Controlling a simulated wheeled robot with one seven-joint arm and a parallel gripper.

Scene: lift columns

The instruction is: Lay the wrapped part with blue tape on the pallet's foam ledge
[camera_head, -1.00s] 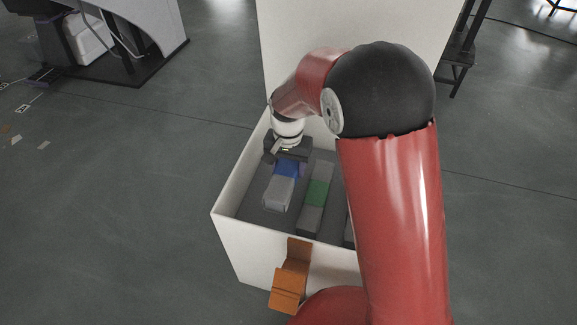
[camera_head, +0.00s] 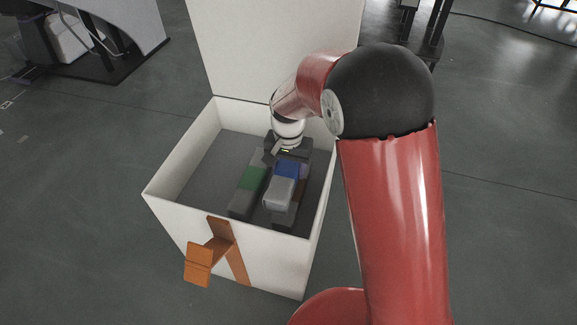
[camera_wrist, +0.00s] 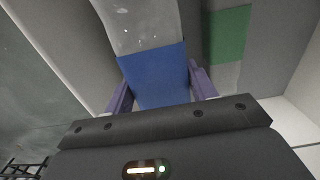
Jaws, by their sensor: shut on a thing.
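The wrapped part with blue tape (camera_head: 279,190) is a grey wrapped block with a blue band. My gripper (camera_head: 287,160) is shut on it and holds it over the right part of an open white box, in front of other parts. In the wrist view the blue band (camera_wrist: 157,76) sits between the two purple fingers of my gripper (camera_wrist: 162,88), with the grey wrap beyond. Whether the part touches what lies below it cannot be told. I cannot make out a pallet or foam ledge in either current view.
Inside are a green-taped part (camera_head: 249,181), also in the wrist view (camera_wrist: 228,35), and a partly hidden reddish-banded part (camera_head: 300,190). The box's left floor is clear.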

